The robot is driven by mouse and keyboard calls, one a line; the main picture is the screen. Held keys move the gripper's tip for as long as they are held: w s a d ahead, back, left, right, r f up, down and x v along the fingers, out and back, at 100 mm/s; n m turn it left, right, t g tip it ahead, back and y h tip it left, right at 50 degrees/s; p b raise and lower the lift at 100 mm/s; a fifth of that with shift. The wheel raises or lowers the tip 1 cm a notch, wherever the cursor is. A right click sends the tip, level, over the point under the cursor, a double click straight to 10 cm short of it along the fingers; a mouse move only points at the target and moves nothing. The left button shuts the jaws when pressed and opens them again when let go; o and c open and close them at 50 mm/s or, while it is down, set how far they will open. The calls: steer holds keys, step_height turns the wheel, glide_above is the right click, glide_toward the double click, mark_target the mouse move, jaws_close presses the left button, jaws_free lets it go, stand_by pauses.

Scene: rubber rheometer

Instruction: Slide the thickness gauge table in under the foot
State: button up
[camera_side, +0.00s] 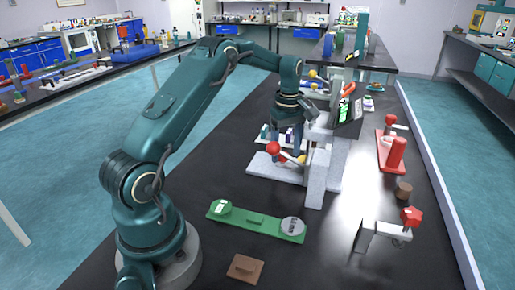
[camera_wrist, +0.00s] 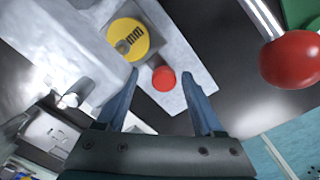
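A grey table plate with a yellow round dial (camera_wrist: 128,39) marked "mm" and a small red knob (camera_wrist: 163,78) shows in the wrist view; I take it as the thickness gauge table. My gripper (camera_wrist: 160,74) is open, with one blue finger on each side of the red knob in the picture. I cannot tell whether the fingers are down at the knob's height or touch it. In the side view my gripper (camera_side: 288,148) points down over the pale grey gauge stand (camera_side: 315,185). The foot cannot be made out.
A red ball on a lever (camera_side: 273,148) stands close to my gripper; it also shows in the wrist view (camera_wrist: 291,60). A green bar with round ends (camera_side: 256,220) and a brown block (camera_side: 245,268) lie in front. Red devices (camera_side: 392,150) stand at the right.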

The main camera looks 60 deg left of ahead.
steer(key=shift+s, duration=0.1)
step_height(320, 180, up, 5)
steer(key=shift+f, duration=0.1)
stand_by(0.5)
steer(key=shift+s+a+r+m, duration=0.1)
steer(key=shift+s+r+m, duration=0.05)
steer(key=shift+r+m, duration=0.15)
steer(key=s+d+r+m+t+y, duration=0.2)
steer(key=s+d+r+m+t, duration=0.1)
steer(key=s+d+r+m, duration=0.7)
steer(key=s+d+f+m+t+h, duration=0.2)
steer(key=s+d+f+m, duration=0.1)
steer(key=s+d+m, duration=0.4)
steer(key=shift+s+d+f+t, duration=0.25)
steer(key=shift+s+d+t, duration=0.05)
steer(key=shift+s+d, duration=0.6)
